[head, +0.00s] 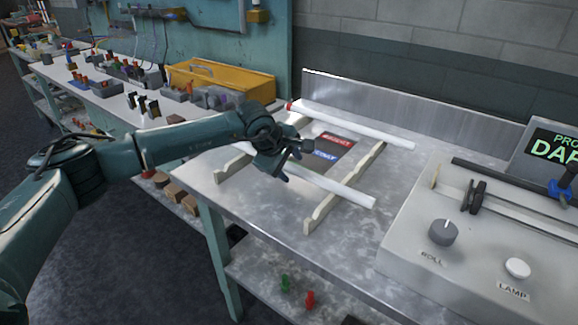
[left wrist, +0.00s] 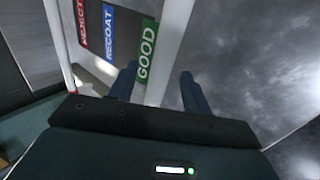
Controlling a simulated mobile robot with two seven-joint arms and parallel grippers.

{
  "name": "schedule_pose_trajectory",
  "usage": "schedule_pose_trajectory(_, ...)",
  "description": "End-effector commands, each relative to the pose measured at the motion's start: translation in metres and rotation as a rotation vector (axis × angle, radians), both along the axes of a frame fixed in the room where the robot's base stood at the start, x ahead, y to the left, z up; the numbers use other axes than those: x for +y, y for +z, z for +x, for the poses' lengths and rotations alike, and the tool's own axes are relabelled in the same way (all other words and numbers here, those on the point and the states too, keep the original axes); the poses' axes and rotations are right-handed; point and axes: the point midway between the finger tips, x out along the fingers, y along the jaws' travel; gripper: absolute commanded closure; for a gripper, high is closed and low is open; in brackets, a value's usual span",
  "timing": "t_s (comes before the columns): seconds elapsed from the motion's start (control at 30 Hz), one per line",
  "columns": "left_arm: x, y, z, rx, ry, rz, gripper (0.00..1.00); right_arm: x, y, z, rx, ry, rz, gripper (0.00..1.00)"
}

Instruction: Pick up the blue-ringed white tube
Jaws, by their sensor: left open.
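Two white tubes lie across pale notched rails on the metal bench. The nearer tube (head: 345,190) runs under my left gripper (head: 293,164); its left part is hidden there and I see no blue ring. In the left wrist view this tube (left wrist: 172,45) passes between the two fingertips (left wrist: 160,85). My left gripper is open and points down over it; whether the fingers are down beside the tube I cannot tell. The farther tube (head: 355,125) has a red ring at its left end and also shows in the left wrist view (left wrist: 58,40).
Between the tubes lies a dark board with a red REJECT label (head: 338,138), a blue RECOAT label (head: 326,155) and a green GOOD label (left wrist: 147,52). The right notched rail (head: 345,187) stands near a grey console (head: 410,240). A yellow toolbox (head: 225,80) is behind.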

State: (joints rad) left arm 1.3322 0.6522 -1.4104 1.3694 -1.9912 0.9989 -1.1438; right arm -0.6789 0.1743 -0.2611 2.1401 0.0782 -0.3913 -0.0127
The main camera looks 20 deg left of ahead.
Motion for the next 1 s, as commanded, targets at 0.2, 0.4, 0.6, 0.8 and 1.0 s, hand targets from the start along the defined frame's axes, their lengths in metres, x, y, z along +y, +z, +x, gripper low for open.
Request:
schedule_pose_trajectory(0.2, 0.0003, 0.0000, -0.0003, 0.000, 0.000, 0.000, 0.61, -0.0003, 0.0006, 0.0007, -0.002, -0.001, -0.001, 1.00)
schedule_pose_trajectory(0.4, 0.0003, 0.0002, -0.0003, 0.000, 0.000, 0.000, 0.77, -0.0002, 0.0031, 0.0018, -0.008, 0.000, 0.001, 1.00)
schedule_pose_trajectory(0.6, 0.0003, 0.0002, -0.0004, 0.001, 0.000, 0.000, 0.94, -0.0003, 0.0051, 0.0025, -0.013, 0.001, 0.000, 1.00)
schedule_pose_trajectory(0.8, 0.0003, 0.0005, -0.0002, 0.000, 0.001, -0.001, 1.00, -0.0004, 0.0052, 0.0025, -0.013, 0.003, -0.001, 1.00)
schedule_pose_trajectory(1.0, 0.0004, 0.0077, 0.0002, -0.002, 0.001, 0.000, 1.00, -0.0003, 0.0041, 0.0024, -0.013, 0.002, 0.000, 1.00)
